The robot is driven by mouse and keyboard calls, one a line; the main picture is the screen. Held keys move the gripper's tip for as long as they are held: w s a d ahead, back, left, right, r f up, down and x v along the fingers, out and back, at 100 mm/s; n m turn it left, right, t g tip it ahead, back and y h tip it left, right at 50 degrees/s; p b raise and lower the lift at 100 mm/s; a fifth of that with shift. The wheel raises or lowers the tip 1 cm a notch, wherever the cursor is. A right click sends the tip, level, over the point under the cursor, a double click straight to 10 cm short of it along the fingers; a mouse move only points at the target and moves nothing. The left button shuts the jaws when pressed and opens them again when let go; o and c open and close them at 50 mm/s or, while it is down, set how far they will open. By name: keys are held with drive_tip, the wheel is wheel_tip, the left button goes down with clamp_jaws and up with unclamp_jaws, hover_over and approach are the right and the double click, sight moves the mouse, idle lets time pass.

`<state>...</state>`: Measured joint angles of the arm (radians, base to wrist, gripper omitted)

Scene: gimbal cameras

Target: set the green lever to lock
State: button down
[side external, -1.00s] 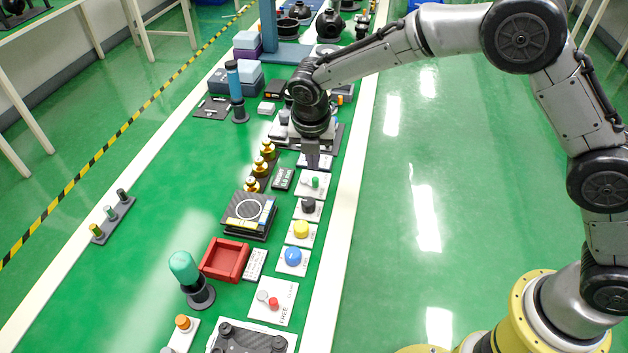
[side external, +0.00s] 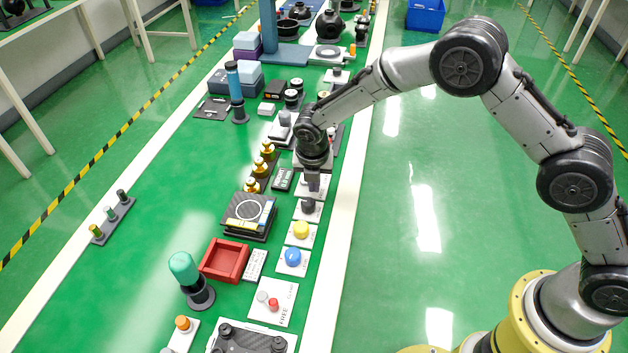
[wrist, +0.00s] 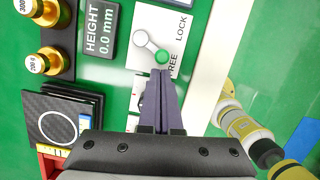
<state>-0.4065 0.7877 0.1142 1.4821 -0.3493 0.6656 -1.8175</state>
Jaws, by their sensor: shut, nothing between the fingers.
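The green lever shows in the wrist view as a grey arm with a green knob (wrist: 161,56) on a white plate (wrist: 146,14) marked LOCK and FREE. The knob end lies beside the word FREE, which the fingers partly cover. My gripper (wrist: 160,72) is shut and empty, with its fingertips right at the knob; I cannot tell whether they touch it. In the side external view my gripper (side external: 312,188) is low over this plate and hides the lever.
A dark HEIGHT display (wrist: 100,30) and brass weights (wrist: 47,60) stand left of the plate. A dark knob (side external: 308,205), a yellow button (side external: 301,230) and a blue button (side external: 293,257) line up nearer the camera. A red-knobbed lever (side external: 273,303) is further along.

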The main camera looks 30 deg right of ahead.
drive_tip(key=shift+d+n+y, duration=0.3)
drive_tip(key=shift+d+n, duration=0.45)
drive_tip(key=shift+n, duration=0.65)
drive_tip(key=shift+d, duration=0.2)
drive_tip(key=shift+w+d, duration=0.15)
drive_tip(key=shift+d, duration=0.15)
drive_tip(key=shift+w+d, duration=0.1)
drive_tip(key=shift+d, duration=0.2)
drive_tip(key=shift+w+d, duration=0.1)
drive_tip(key=shift+d, duration=0.15)
drive_tip(key=shift+w+d, duration=0.45)
drive_tip(key=shift+d, duration=0.1)
drive_tip(key=shift+a, duration=0.2)
drive_tip(key=shift+a, duration=0.65)
